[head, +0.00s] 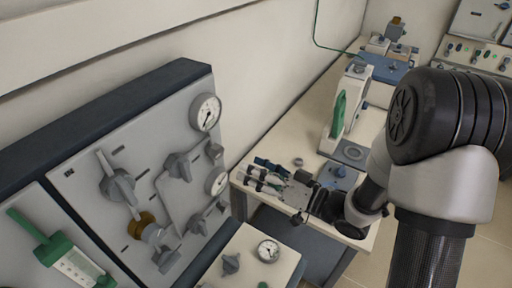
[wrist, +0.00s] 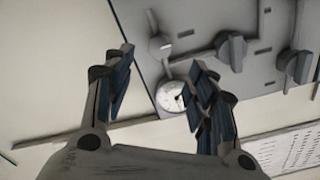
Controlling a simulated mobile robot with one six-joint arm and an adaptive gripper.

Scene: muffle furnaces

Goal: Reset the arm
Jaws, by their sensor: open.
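My gripper (head: 262,177) is in the middle of the head view, reaching left over the corner of a cream bench (head: 292,138). Its fingers are apart, and nothing shows between them. In the wrist view my gripper (wrist: 158,82) also stands open, with dark blue finger pads on both sides. Beyond the fingers is a grey panel (wrist: 268,62) with knobs and a round gauge (wrist: 170,96). The gap between the fingertips and the panel cannot be judged exactly.
A grey control panel (head: 88,170) with valves, knobs and gauges stands at left. A white instrument with a green handle (head: 338,113) stands on the bench near my arm. A smaller cream unit with a gauge (head: 268,250) is below my gripper. Open floor (head: 385,262) shows at lower right.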

